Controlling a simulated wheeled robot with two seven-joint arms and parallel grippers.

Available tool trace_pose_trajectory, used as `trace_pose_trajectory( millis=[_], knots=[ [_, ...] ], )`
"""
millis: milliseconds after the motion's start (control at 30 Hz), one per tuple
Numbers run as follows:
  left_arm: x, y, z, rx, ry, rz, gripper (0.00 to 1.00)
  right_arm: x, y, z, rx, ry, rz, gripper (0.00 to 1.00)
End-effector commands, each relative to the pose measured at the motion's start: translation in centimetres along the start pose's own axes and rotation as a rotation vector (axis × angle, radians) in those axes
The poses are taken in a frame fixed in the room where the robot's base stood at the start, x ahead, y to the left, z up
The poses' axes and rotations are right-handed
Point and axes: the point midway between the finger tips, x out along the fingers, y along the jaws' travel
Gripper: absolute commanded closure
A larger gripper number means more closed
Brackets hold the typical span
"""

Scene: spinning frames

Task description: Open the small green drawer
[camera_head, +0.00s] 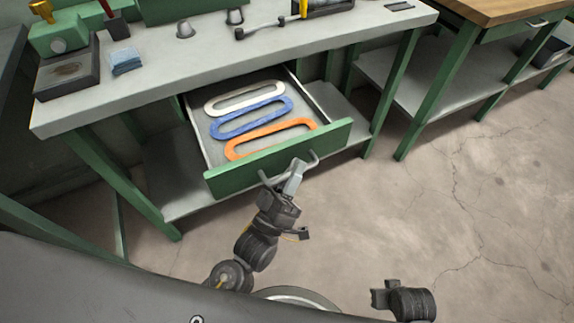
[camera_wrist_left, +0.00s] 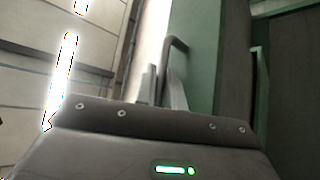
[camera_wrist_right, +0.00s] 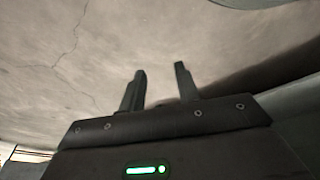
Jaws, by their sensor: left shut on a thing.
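The small green drawer (camera_head: 285,160) is pulled well out from under the grey-topped workbench. Inside it lie a white, a blue and an orange oblong ring, side by side. My left gripper (camera_head: 294,172) is shut on the drawer's handle (camera_head: 312,161) at the middle of the green front. In the left wrist view the fingers (camera_wrist_left: 163,85) are at the handle bar (camera_wrist_left: 172,60), beside the green front (camera_wrist_left: 203,60). My right gripper (camera_wrist_right: 160,88) is open and empty over the concrete floor, and part of its arm shows low in the head view.
A wooden-topped bench (camera_head: 510,10) stands at right. The floor (camera_head: 450,210) in front is clear.

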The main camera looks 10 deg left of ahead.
Motion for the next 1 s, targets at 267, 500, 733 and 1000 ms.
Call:
trace_pose_trajectory(
  millis=[267, 500, 733, 1000],
  knots=[
    [-0.1, -0.1, 0.0, 0.0, -0.002, -0.002, 0.83, 0.0, -0.1, 0.0, 0.001, 0.0, -0.001, 0.68],
    [-0.1, -0.1, 0.0, 0.001, -0.001, -0.002, 0.8, 0.0, -0.1, 0.0, 0.001, -0.001, -0.001, 0.68],
    [-1.9, -0.2, 0.1, 0.001, -0.004, -0.004, 0.8, 0.0, 0.0, 0.0, 0.001, -0.002, 0.0, 0.68],
    [-7.3, -0.2, 0.1, 0.0, -0.004, -0.005, 0.8, -2.0, 0.3, -0.6, 0.001, 0.014, 0.005, 0.68]
  ],
)
